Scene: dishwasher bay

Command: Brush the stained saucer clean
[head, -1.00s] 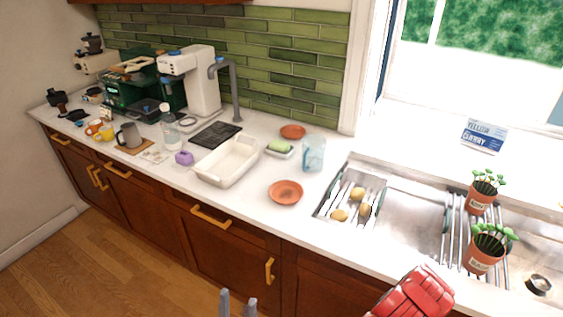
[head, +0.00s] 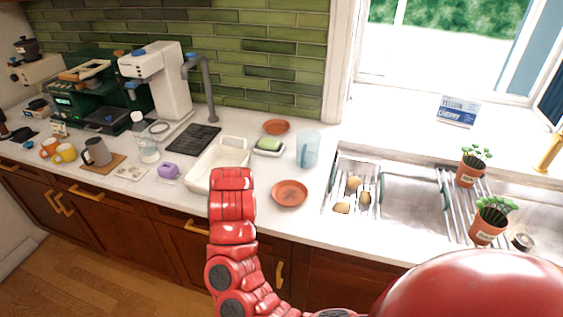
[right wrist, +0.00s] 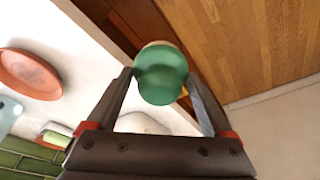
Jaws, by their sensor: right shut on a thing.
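The front terracotta saucer (head: 289,193) lies on the counter near its front edge, with a dark mark at its middle. It also shows in the right wrist view (right wrist: 30,73) with a brownish stain. A second terracotta saucer (head: 276,126) lies farther back, with no clear stain visible. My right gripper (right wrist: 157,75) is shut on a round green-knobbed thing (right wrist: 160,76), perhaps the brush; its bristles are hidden. In the head view my red right arm is left of the front saucer and hides its gripper. My left gripper is not in view.
A white dish (head: 236,152) stands left of the saucers. A soap dish with a green sponge (head: 268,144) and a blue glass (head: 307,149) are behind the front saucer. The sink (head: 412,200) with a rack (head: 335,197) is to the right.

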